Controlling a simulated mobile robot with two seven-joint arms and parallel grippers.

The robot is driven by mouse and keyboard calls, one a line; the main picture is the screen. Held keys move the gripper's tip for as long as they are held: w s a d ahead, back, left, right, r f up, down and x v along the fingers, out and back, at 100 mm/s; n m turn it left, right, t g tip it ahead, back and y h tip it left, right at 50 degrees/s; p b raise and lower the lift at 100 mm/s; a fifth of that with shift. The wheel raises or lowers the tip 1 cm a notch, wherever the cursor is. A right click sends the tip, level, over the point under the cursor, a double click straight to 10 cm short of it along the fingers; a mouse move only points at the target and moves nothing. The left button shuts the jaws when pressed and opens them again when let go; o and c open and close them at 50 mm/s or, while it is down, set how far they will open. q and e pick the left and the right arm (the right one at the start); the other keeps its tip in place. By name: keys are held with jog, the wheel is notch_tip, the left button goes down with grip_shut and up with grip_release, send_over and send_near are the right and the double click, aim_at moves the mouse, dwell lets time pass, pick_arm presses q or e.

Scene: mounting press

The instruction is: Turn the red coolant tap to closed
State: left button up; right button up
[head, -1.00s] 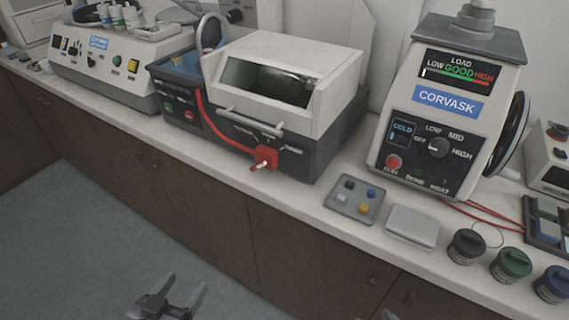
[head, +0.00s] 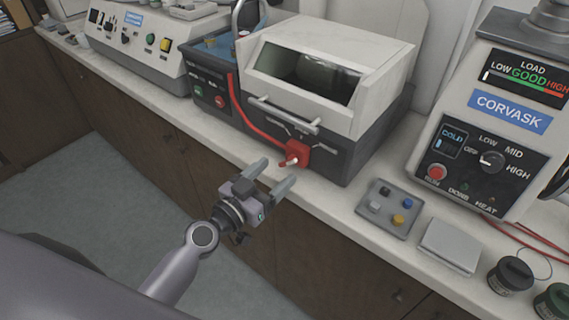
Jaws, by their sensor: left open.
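The red coolant tap (head: 297,153) sits low on the front of the white and dark grey cutting machine (head: 335,80), with a red hose running to it from the left. Its short handle with a pale tip points forward and down to the left. My left gripper (head: 276,174) is open and empty, just in front of the tap and a little below it in the picture. Its two fingers point toward the tap, and a gap shows between the fingertips and the handle. My right gripper is not in view.
A tray of small coloured pieces (head: 389,208) and a grey box (head: 450,246) lie on the counter to the right. The Corvask press (head: 484,130) stands behind them. Dark-lidded jars (head: 510,275) are at lower right. The floor in front of the cabinets is clear.

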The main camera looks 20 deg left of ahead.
aim_at(286, 164)
pick_arm(q)
jog(key=shift+x, duration=1.75)
